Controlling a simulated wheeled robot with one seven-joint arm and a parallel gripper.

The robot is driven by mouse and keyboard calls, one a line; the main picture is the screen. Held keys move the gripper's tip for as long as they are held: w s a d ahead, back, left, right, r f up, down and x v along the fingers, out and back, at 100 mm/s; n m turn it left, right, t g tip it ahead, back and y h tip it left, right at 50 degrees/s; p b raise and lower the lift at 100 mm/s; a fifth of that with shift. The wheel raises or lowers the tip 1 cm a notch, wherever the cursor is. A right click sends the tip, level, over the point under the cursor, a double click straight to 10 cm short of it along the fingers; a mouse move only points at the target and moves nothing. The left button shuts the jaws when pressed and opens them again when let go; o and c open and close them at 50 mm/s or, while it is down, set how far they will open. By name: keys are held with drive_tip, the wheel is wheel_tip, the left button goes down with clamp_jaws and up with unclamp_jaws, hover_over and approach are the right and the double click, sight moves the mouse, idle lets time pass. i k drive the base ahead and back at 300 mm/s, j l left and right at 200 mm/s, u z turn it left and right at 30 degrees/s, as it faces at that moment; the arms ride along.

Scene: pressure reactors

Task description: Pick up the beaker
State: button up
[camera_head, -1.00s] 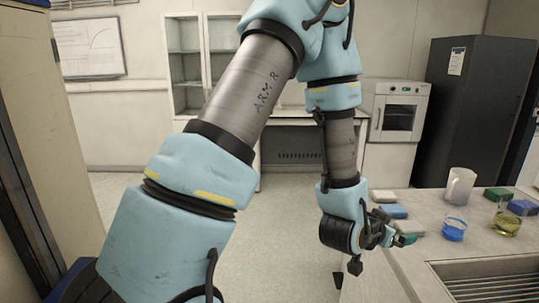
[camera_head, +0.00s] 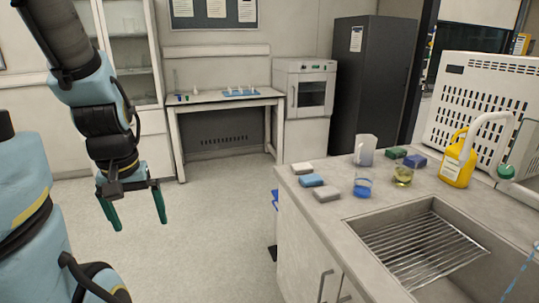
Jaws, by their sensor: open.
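A small clear beaker with blue liquid (camera_head: 362,187) stands upright on the grey counter (camera_head: 315,222), near the sink. A second clear vessel with yellow liquid (camera_head: 403,175) stands to its right and a little behind. The pictures do not show which one the task means. My gripper (camera_head: 135,215) hangs at the left, over the floor in the picture, with its green fingers pointing down and spread apart. It is open and empty, well left of the counter and apart from both vessels.
A white jug (camera_head: 366,150) stands behind the blue beaker. Sponge-like blocks (camera_head: 312,180) lie left of it, and green and blue blocks (camera_head: 415,161) behind the yellow vessel. A yellow bottle (camera_head: 457,162) and a sink with a rack (camera_head: 425,245) are at right.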

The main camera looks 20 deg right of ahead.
sight(365, 177)
drive_tip(key=i+l, duration=0.1)
drive_tip(key=i, duration=0.3)
drive_tip(key=i+l+z, duration=0.1)
drive_tip(key=i, duration=0.3)
drive_tip(key=i+z, duration=0.1)
drive_tip(key=z, duration=0.35)
drive_tip(key=i+z, duration=0.1)
drive_tip(key=z, duration=0.4)
drive_tip(key=i+z, duration=0.1)
drive_tip(key=z, duration=0.35)
drive_tip(key=i+j, duration=0.1)
drive_tip(key=i, duration=0.15)
drive_tip(key=z, duration=0.05)
